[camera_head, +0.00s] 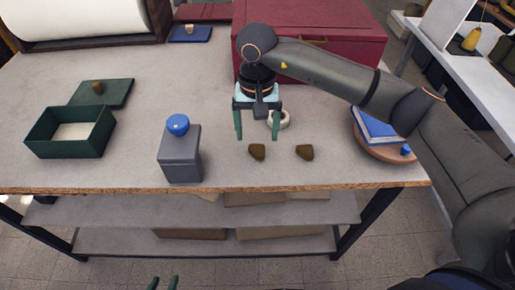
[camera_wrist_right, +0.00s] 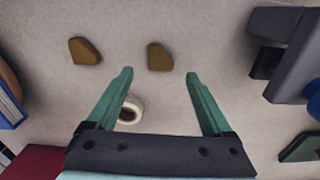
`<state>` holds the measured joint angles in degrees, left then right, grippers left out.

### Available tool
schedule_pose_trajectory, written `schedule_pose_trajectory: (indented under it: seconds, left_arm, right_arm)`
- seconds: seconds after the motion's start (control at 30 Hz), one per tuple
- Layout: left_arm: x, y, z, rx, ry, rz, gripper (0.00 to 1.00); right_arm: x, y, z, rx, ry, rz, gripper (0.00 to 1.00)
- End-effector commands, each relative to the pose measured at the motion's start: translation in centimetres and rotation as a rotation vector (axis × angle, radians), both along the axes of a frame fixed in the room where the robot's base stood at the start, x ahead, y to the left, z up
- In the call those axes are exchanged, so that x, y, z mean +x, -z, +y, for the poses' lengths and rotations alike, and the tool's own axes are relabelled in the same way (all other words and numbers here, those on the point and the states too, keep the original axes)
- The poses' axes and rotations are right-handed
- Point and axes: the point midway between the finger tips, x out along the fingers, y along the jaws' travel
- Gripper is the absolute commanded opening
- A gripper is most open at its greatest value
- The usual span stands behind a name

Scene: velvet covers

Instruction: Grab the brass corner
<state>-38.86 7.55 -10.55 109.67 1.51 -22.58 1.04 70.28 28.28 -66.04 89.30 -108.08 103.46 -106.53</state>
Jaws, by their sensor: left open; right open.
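Two small brown-gold brass corners lie on the grey table near its front edge in the head view, a left one (camera_head: 257,151) and a right one (camera_head: 304,152). In the right wrist view, the left one (camera_wrist_right: 160,56) lies ahead of the gap between my fingertips, and the right one (camera_wrist_right: 84,50) lies off to the left. My right gripper (camera_head: 259,124) is open and empty, with green fingers pointing down behind the left corner; it also shows in the wrist view (camera_wrist_right: 157,75). My left gripper (camera_head: 163,283) is open below the table's front edge, only its fingertips showing.
A cream ring (camera_head: 286,122) lies behind my right fingers. A grey bottle with a blue cap (camera_head: 182,155) and an open green box (camera_head: 95,140) stand left. A blue book (camera_head: 378,127) rests on a round wooden board at right. A red chest (camera_head: 340,40) stands behind.

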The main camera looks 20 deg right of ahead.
Motion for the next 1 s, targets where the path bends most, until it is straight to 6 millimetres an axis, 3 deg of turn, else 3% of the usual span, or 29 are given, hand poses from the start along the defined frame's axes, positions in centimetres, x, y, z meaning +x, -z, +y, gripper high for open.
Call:
schedule_pose_trajectory:
  seconds: [0.3,0.57,1.0]
  left_arm:
    - [0.0,-1.0,0.0,0.000,0.000,0.000,0.50]
    - [0.0,-1.0,0.0,0.000,0.000,0.000,0.50]
    - [0.0,-1.0,0.0,0.000,0.000,0.000,0.50]
  right_arm:
    - [0.0,4.1,0.1,0.001,0.000,0.003,0.85]
    - [0.0,4.4,0.1,0.001,0.000,0.001,0.84]
    - [0.0,4.3,0.1,0.002,0.000,0.002,0.34]
